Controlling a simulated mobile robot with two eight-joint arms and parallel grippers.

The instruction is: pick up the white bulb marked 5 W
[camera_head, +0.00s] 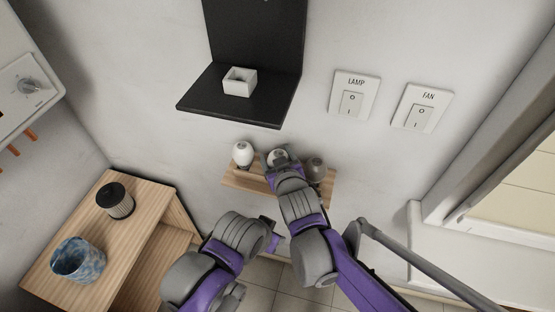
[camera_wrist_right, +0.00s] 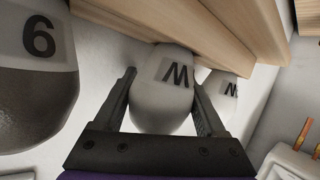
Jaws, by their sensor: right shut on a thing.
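My right gripper (camera_head: 278,158) is at the small wooden wall shelf (camera_head: 232,182), shut on the middle bulb (camera_wrist_right: 162,95). In the right wrist view this bulb is whitish with a pale band, and its fingers (camera_wrist_right: 163,110) stand on both sides of it. A "W" shows on the band; any number is out of sight. A white bulb (camera_head: 242,153) stands to its left in the head view, and a grey bulb (camera_head: 316,168) to its right. In the wrist view the grey-bottomed bulb (camera_wrist_right: 36,70) shows a 6. My left gripper (camera_head: 271,237) is low in the head view, its fingers unclear.
A black wall shelf (camera_head: 190,101) with a white square dish (camera_head: 239,82) is above. LAMP (camera_head: 354,94) and FAN (camera_head: 422,107) switches are on the wall at right. A wooden cabinet (camera_head: 140,200) at left bears a dark ribbed jar (camera_head: 115,201) and a blue cup (camera_head: 78,262).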

